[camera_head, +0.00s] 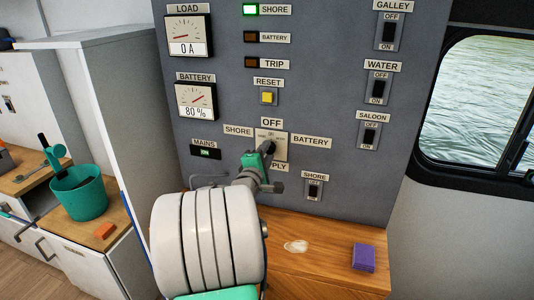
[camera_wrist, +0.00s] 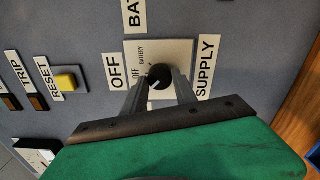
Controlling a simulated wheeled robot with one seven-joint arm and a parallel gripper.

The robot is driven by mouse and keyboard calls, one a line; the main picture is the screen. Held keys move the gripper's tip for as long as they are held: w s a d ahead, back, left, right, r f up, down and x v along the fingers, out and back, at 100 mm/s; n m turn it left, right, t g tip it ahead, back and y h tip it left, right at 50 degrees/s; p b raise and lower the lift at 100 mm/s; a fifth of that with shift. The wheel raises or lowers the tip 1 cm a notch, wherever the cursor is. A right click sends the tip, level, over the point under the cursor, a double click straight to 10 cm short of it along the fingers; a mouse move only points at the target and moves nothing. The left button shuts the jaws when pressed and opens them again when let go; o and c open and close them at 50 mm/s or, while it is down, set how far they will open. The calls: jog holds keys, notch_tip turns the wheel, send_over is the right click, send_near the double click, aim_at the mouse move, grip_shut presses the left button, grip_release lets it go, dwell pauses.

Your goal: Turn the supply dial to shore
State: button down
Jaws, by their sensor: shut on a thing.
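The supply dial is a black round knob (camera_wrist: 159,77) on a pale plate (camera_head: 281,149). Labels OFF (camera_head: 271,123), SHORE (camera_head: 238,131) and BATTERY (camera_head: 311,142) stand around it; SUPPLY is partly hidden by my arm in the head view. My gripper (camera_head: 267,149) is at the dial. In the wrist view my gripper (camera_wrist: 158,82) is shut on the knob, one finger on each side. A small pale mark shows on the knob, but I cannot tell for sure which label it points to. The SHORE label is out of sight in the wrist view.
The green SHORE lamp (camera_head: 251,10) is lit; the BATTERY lamp (camera_head: 251,37) and TRIP lamp (camera_head: 251,62) are dark. A yellow RESET button (camera_head: 267,97) is above the dial, a shore switch (camera_head: 313,190) below right. A purple block (camera_head: 364,257) lies on the wooden counter (camera_head: 325,260).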

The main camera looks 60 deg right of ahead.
jog(key=c, duration=1)
grip_release()
jog(key=shift+o, duration=0.2)
jog(key=s+a+b, duration=0.1)
jog(key=a+b, duration=0.1)
jog(key=a, duration=0.5)
jog(key=shift+a, duration=0.35)
jog(key=shift+s, duration=0.1)
